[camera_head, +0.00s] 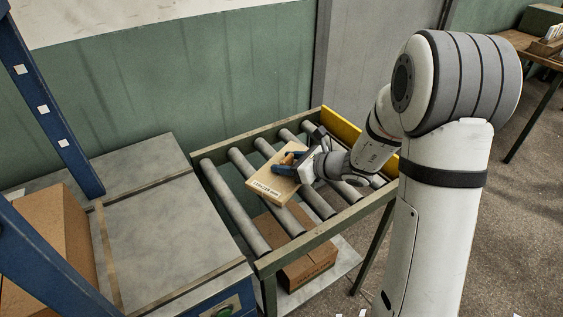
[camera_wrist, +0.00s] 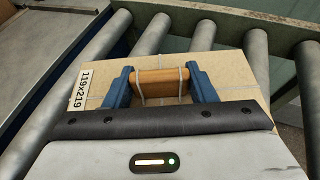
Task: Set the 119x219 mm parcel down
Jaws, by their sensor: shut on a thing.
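The parcel (camera_head: 273,184) is a flat tan board packet with a white label, which reads 119x219 in the wrist view (camera_wrist: 233,75). It is tied with string and has a wooden handle (camera_wrist: 160,82) on top. My gripper (camera_head: 291,162) is shut on this handle, with a blue finger at each end of it in the wrist view (camera_wrist: 160,85). The parcel is over the rollers of the roller conveyor (camera_head: 321,233). I cannot tell whether it touches them. My gripper hides part of the parcel.
A grey-topped table (camera_head: 165,240) adjoins the conveyor at left, beside blue posts (camera_head: 50,100). A yellow stop (camera_head: 342,128) edges the conveyor's far right end. A cardboard box (camera_head: 308,268) sits below the rollers, and another (camera_head: 50,235) is at far left. Several rollers are bare.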

